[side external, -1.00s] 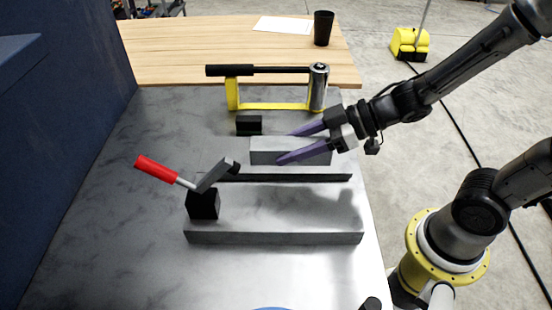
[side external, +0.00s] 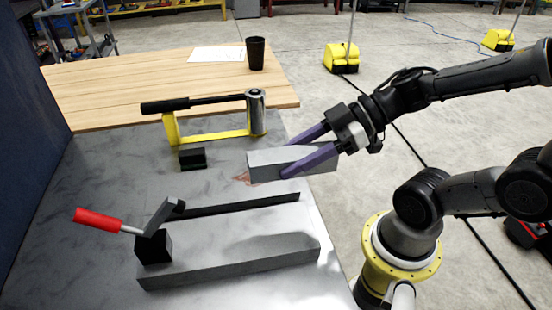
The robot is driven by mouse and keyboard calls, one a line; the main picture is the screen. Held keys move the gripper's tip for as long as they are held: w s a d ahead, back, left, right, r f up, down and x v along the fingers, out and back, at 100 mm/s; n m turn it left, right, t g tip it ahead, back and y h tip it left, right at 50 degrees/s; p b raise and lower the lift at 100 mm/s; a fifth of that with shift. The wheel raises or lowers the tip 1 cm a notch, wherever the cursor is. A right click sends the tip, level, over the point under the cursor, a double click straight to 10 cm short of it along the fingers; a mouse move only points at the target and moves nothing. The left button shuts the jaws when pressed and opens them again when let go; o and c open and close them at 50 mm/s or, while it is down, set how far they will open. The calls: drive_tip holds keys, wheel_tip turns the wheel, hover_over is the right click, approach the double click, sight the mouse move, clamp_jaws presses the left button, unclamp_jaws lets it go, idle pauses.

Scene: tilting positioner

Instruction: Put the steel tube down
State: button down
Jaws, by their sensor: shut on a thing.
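The steel tube (side external: 263,167) is a grey square-sided bar. My gripper (side external: 292,156), with purple fingers, is shut on it from the right. The tube lies roughly level across the picture, behind the black strip and near the table's right edge, and its right end reaches past that edge in the picture. It looks held above the table; how high I cannot tell. The near finger crosses its front face, and the far finger is partly hidden behind it.
A clamp with a red handle (side external: 98,219) stands at the left end of a grey slab (side external: 235,255), with a black strip (side external: 240,205) behind. A black block (side external: 192,158) and a yellow frame (side external: 210,137) with a metal cylinder (side external: 256,112) stand farther back. A wooden table (side external: 110,95) adjoins.

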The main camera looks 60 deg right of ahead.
drive_tip(key=shift+f, duration=0.2)
drive_tip(key=shift+w+a+f, duration=0.1)
drive_tip(key=shift+w+f, duration=0.15)
drive_tip(key=shift+f, duration=0.05)
drive_tip(key=w+d+f+m+t+h, duration=0.1)
drive_tip(key=w+d+f, duration=0.3)
drive_tip(key=w, duration=0.7)
drive_tip(key=w+d+f+m+t+h, duration=0.2)
drive_tip(key=w+d, duration=0.4)
drive_tip(key=w, duration=0.6)
drive_tip(key=f+m+h, duration=0.1)
drive_tip(key=m+h, duration=0.1)
drive_tip(key=shift+d+f+m, duration=0.3)
drive_tip(key=shift+d+f, duration=0.05)
drive_tip(key=shift+d, duration=0.05)
drive_tip(key=shift+s, duration=0.1)
